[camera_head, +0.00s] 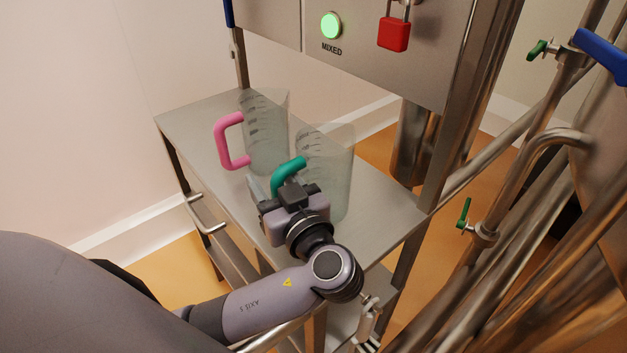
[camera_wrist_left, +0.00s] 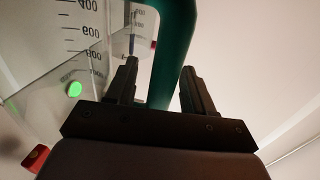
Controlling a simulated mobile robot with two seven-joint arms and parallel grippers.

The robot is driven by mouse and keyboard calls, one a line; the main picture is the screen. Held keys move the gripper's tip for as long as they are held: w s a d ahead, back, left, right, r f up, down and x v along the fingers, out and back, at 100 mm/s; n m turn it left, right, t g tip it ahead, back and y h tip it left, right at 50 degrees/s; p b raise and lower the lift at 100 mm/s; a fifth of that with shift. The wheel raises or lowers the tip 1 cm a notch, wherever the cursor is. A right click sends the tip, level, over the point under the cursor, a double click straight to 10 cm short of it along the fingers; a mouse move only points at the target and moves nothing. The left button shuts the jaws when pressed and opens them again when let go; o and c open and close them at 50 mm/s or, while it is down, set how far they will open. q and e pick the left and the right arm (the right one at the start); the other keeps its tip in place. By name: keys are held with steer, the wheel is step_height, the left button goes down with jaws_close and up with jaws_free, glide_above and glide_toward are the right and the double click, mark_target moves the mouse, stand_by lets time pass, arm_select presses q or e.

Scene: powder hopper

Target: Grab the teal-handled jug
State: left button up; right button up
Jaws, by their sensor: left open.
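The teal-handled jug (camera_head: 337,160) is clear with dark graduation marks and stands upright on a steel shelf. Its teal handle (camera_head: 287,172) faces left in the head view. My left gripper (camera_head: 274,186) is at that handle. In the left wrist view the teal handle (camera_wrist_left: 172,50) passes between the two open fingers of the gripper (camera_wrist_left: 160,85), with a gap visible on the right side. The jug's marked wall (camera_wrist_left: 80,40) shows to the left there. The lower part of the handle is hidden by the gripper. My right gripper is not in view.
A clear jug with a pink handle (camera_head: 229,142) stands just behind and left. The steel shelf (camera_head: 190,122) has bare room at its left end. A panel with a green MIXED light (camera_head: 331,26) and red padlock (camera_head: 394,34) is above. Pipes (camera_head: 520,180) crowd the right.

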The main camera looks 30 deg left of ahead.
arm_select(q)
jaws_close()
